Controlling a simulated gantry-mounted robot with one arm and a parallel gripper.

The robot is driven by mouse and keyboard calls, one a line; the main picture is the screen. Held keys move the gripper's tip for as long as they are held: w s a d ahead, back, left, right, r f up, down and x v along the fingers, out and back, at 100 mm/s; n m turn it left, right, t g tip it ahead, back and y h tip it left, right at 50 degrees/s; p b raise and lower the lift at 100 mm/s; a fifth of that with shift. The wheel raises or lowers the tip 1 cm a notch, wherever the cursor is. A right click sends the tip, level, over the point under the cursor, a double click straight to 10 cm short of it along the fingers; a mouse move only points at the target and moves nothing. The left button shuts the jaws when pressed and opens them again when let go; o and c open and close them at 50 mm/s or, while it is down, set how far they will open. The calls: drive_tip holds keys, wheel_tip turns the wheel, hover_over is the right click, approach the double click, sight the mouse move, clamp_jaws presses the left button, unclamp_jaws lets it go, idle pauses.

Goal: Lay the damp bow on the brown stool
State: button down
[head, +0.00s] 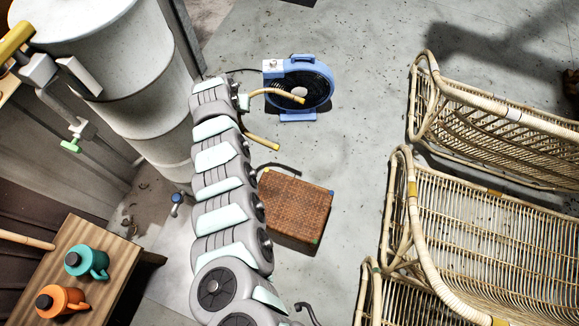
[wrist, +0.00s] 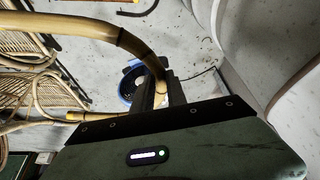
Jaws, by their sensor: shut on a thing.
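The damp bow is a bent tan cane. In the head view two stretches of the bow (head: 272,92) stick out to the right from behind my arm, one above the other, with yellow ends. My gripper (wrist: 161,84) is shut on the bow (wrist: 95,27) in the wrist view, where the cane curves down between the dark fingers. In the head view my arm hides most of the grip. The brown stool (head: 295,207) has a woven top with coloured corner marks and stands on the floor below the bow in the picture, apart from it. Its left edge is partly behind my arm.
A blue fan (head: 304,84) stands on the floor above the stool in the picture. Rattan seats (head: 480,205) fill the right side. A wooden bench (head: 88,262) with teal and orange mugs is lower left, a grey drum (head: 125,70) upper left. A dark curved rod (head: 285,166) lies beside the stool.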

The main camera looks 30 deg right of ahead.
drive_tip(key=s+d+f, duration=0.1)
drive_tip(key=d+f, duration=0.1)
drive_tip(key=f, duration=0.3)
drive_tip(key=s+d+f+m, duration=0.1)
drive_tip(key=s+d+f, duration=0.1)
drive_tip(key=f, duration=0.3)
drive_tip(key=shift+s+d+f+m, duration=0.2)
drive_tip(key=shift+s+d+m, duration=0.05)
drive_tip(key=shift+s+m, duration=0.05)
idle(0.4)
drive_tip(key=shift+f, duration=0.1)
drive_tip(key=shift+s+f, duration=0.2)
drive_tip(key=shift+s, duration=0.05)
drive_tip(key=shift+s+f, duration=0.2)
drive_tip(key=shift+f, duration=0.3)
